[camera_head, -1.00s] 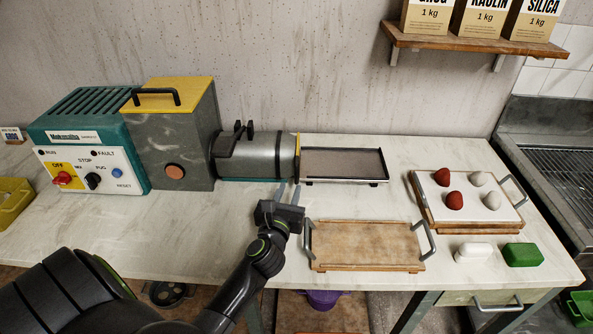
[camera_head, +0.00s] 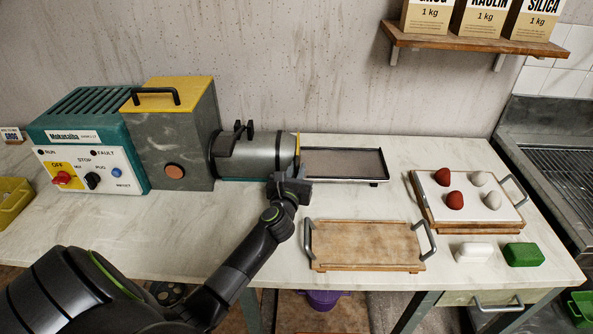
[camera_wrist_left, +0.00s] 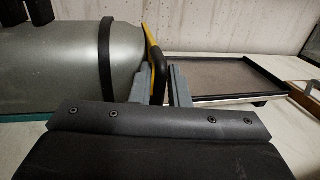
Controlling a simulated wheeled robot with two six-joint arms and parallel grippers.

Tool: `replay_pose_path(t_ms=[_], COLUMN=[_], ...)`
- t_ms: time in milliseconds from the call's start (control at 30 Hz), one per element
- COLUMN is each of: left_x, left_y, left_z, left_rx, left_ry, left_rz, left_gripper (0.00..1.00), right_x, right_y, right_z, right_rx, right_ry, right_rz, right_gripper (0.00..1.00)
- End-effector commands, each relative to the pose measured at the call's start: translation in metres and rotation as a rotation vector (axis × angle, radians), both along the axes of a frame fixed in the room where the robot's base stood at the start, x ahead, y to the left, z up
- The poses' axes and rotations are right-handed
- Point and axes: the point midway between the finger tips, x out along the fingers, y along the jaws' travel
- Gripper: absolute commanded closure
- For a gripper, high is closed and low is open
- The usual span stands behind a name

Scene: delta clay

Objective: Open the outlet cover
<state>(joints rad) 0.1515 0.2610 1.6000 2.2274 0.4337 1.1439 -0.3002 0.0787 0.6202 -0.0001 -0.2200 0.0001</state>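The outlet cover is a thin yellow plate (camera_head: 298,146) at the right end of the grey barrel (camera_head: 255,156) of the pug mill; it stands across the barrel mouth. In the left wrist view the yellow cover (camera_wrist_left: 152,40) shows edge-on with a black handle (camera_wrist_left: 159,70) on its outer side. My left gripper (camera_head: 290,172) is at the cover's lower front. In the wrist view its two fingers (camera_wrist_left: 160,88) are apart, with the handle between their tips and a gap visible. Contact with the handle is unclear. My right gripper is not in view.
A dark-rimmed tray (camera_head: 343,164) lies right of the barrel mouth. A wooden board with metal handles (camera_head: 366,245) is in front. A tray with red and white lumps (camera_head: 500,213) stands to the right. The control box (camera_head: 90,150) is at left.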

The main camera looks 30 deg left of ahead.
Motion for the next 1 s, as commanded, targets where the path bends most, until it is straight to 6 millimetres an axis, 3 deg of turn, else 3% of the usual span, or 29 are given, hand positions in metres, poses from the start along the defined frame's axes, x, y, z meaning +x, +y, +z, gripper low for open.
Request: replay_pose_path(t_ms=[100, 433, 800, 1000], left_x=[0.000, -0.003, -0.057, -0.065], left_y=[0.000, -0.002, -0.035, -0.040], left_z=[0.000, 0.000, 0.000, 0.000], left_rx=[0.000, 0.000, -0.005, -0.001], left_ry=[0.000, 0.001, 0.002, 0.001], left_rz=[0.000, 0.000, 0.000, 0.001], left_gripper=[1.00, 1.00, 1.00, 1.00], right_x=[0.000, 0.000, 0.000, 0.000], right_y=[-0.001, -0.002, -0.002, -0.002], right_z=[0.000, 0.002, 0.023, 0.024], right_rx=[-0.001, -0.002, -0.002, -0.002], right_ry=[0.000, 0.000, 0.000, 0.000], right_rz=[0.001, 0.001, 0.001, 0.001], right_gripper=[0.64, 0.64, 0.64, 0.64])
